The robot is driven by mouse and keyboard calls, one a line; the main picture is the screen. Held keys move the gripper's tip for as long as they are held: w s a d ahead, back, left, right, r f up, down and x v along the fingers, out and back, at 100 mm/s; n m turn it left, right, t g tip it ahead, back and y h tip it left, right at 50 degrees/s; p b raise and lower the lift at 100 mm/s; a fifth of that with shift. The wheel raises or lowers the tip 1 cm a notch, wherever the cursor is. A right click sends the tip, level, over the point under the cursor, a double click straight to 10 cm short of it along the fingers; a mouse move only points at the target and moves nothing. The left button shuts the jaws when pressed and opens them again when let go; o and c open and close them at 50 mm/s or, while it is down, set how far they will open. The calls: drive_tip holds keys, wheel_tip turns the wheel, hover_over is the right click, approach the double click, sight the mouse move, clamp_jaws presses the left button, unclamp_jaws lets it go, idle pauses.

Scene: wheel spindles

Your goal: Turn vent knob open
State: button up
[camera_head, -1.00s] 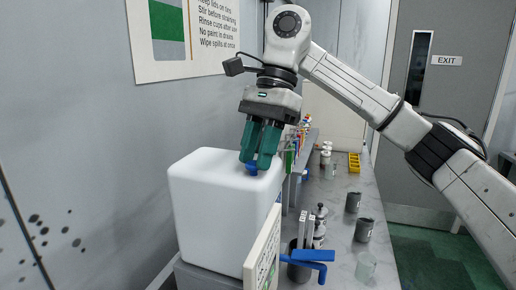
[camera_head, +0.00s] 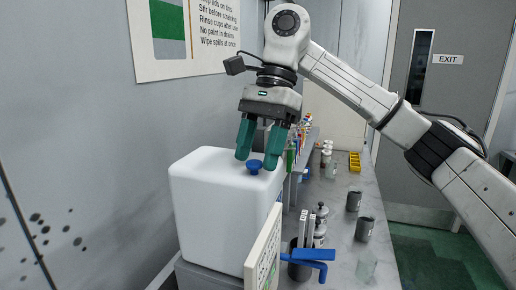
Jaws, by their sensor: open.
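The blue vent knob (camera_head: 254,167) sits on top of a large white container (camera_head: 212,212), near its right side. My gripper (camera_head: 257,161) points down over the knob with its two green fingers spread apart. The fingers stand on either side of the knob and look apart from it. Whether the fingertips are level with the knob or just above it I cannot tell.
A blue tap (camera_head: 308,263) sticks out to the right at the container's front. A white sign card (camera_head: 264,250) stands before it. Grey cups (camera_head: 364,229), bottles and a yellow rack (camera_head: 354,161) stand on the counter (camera_head: 340,213). A wall poster (camera_head: 163,68) hangs behind left.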

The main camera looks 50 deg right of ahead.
drive_tip(key=shift+r, duration=0.1)
drive_tip(key=v, duration=1)
drive_tip(key=shift+r, duration=0.3)
drive_tip(key=shift+d, duration=0.1)
